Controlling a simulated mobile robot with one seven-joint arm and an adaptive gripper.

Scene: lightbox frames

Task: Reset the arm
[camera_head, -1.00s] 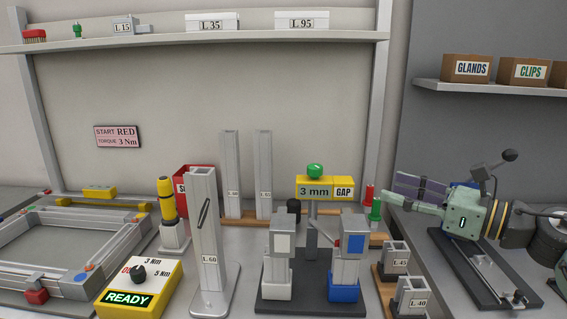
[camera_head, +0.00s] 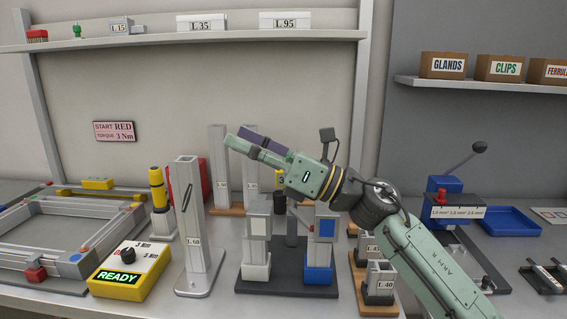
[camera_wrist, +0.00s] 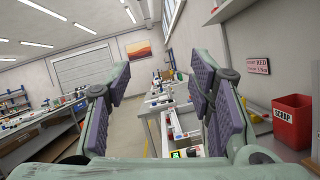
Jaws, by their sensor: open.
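My gripper (camera_head: 262,148) is raised above the bench in the head view, in front of the gap-gauge fixture, pointing left. It holds nothing. In the wrist view its two purple-padded fingers (camera_wrist: 160,95) stand wide apart with empty space between them. My forearm reaches up from the lower right and hides most of the yellow gap sign (camera_head: 280,181) and part of the fixture base (camera_head: 290,283).
The L 60 upright (camera_head: 193,225) stands left of the fixture, near the READY box (camera_head: 127,272). A frame (camera_head: 75,213) lies at far left. A red SCRAP bin (camera_wrist: 292,122) shows in the wrist view. A blue crimp press (camera_head: 446,195) and blue tray (camera_head: 511,222) stand right.

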